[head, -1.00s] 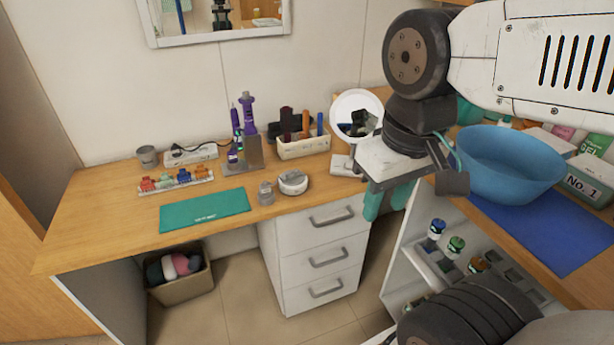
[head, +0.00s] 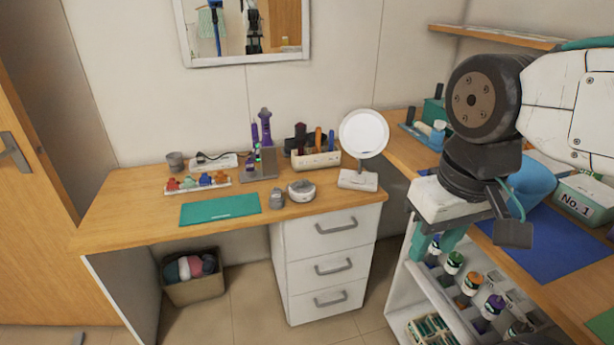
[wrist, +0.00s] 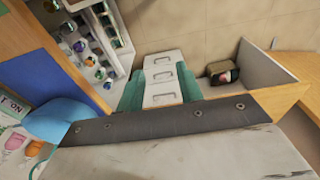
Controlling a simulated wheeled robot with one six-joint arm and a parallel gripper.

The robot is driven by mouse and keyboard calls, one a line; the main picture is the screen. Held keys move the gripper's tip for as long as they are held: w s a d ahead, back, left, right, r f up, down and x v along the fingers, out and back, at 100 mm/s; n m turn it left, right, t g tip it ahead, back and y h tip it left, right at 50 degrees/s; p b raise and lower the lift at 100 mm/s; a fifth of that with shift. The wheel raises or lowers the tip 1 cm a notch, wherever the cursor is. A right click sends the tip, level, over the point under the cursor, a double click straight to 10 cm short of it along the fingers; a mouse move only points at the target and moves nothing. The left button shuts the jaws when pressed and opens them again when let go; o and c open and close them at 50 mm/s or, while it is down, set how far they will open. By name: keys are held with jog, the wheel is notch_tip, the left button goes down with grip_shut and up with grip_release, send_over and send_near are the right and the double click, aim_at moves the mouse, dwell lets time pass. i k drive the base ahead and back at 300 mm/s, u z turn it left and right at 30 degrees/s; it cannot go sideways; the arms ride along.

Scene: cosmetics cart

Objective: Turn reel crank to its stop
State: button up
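I cannot make out a reel or a crank in either view. My gripper (head: 438,243) hangs at the right of the head view, in front of the shelf cart. Its two teal fingers are apart, with nothing held between them. In the wrist view the gripper (wrist: 160,92) shows its teal fingers on either side of the distant white drawers.
A wooden desk (head: 130,215) on the left holds a round mirror (head: 363,133), a teal mat (head: 220,208) and small items. White drawers (head: 333,268) stand below it. Floor shows between.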

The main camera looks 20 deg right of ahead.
aim_at(301, 188)
jog(key=i, duration=0.95)
